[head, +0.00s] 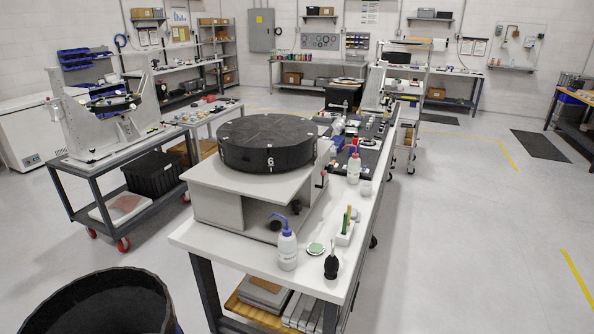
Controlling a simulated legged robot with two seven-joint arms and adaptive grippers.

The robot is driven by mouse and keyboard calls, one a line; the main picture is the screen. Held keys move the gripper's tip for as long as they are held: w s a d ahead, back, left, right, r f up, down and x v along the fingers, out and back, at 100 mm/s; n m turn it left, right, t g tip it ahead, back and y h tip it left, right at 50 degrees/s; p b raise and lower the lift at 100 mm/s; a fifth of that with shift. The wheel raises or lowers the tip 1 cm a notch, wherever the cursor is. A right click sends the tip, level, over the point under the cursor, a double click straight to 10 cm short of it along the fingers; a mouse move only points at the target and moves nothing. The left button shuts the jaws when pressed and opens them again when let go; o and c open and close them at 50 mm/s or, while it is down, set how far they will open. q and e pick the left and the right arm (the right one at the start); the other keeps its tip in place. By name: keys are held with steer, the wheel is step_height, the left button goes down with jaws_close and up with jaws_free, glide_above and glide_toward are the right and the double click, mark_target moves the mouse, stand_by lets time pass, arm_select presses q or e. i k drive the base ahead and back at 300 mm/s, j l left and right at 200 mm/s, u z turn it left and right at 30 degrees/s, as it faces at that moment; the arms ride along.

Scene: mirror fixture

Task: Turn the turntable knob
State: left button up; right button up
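The turntable is a large black disc (267,143) marked with a white 6 on its front side. It sits on a pale grey box-shaped base (225,205) on the white workbench. A dark round knob (275,223) shows low on the front of the base, partly behind the wash bottle. A small red-tipped part (323,175) sticks out at the base's right side; I cannot tell what it is. Neither of my grippers is in view.
A blue-topped wash bottle (287,247), a green-topped round disc (316,249) and a black blower (331,262) stand on the near bench (225,251). A black bin (97,305) is at lower left. A wheeled cart (115,165) stands left.

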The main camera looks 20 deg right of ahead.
mark_target(329, 169)
steer(key=i+l+u, duration=0.1)
steer(key=l+u, duration=1.05)
steer(key=k+l, duration=0.05)
steer(key=l, duration=0.05)
